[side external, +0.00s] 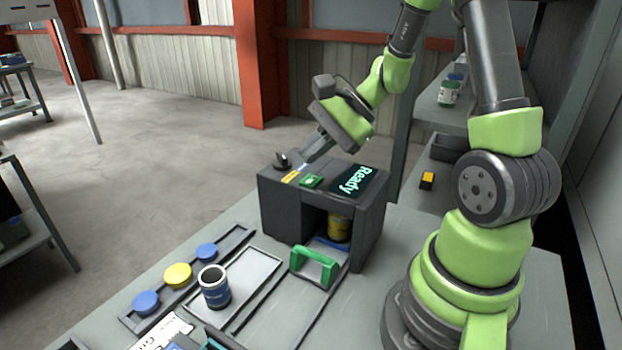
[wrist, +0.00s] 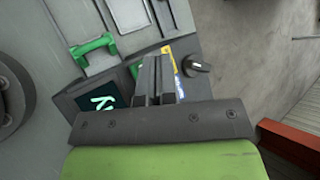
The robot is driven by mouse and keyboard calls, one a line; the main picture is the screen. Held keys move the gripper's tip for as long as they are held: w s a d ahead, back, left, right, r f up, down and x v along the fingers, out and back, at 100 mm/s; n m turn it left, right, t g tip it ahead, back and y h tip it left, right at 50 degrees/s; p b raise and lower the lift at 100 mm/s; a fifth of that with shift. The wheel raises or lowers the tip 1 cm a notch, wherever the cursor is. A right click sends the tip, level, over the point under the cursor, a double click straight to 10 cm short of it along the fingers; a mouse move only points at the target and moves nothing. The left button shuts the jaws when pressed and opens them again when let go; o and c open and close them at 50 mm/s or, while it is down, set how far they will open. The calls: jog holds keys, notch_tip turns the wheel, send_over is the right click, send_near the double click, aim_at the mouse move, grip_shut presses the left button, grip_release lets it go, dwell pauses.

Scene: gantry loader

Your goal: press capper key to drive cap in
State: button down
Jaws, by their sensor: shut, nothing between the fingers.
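The capper (side external: 278,213) is a dark box on the bench with a lit screen (side external: 357,180) reading "Ready". On its top are a green key (side external: 312,181), a yellow label and a black knob (side external: 282,161). A yellow tin (side external: 339,228) stands inside its front opening; whether a cap sits on it is hidden. My gripper (side external: 306,158) is shut and empty, its fingertips low over the capper's top behind the green key. In the wrist view the fingers (wrist: 158,60) cover most of the key; I cannot tell whether they touch anything.
A green handle (side external: 314,264) sticks up in front of the capper's opening. A dark blue tin (side external: 214,287) stands on a pale plate beside blue and yellow caps (side external: 178,275) in a rack. Shelves (side external: 440,118) with tins stand behind the arm.

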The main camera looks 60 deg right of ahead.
aim_at(313, 181)
jog(key=shift+f, duration=0.9)
jog(key=shift+f, duration=0.1)
dwell(1.3)
jog(key=shift+f, duration=0.3)
jog(key=shift+f, duration=0.35)
dwell(0.6)
jog(key=shift+r, duration=0.8)
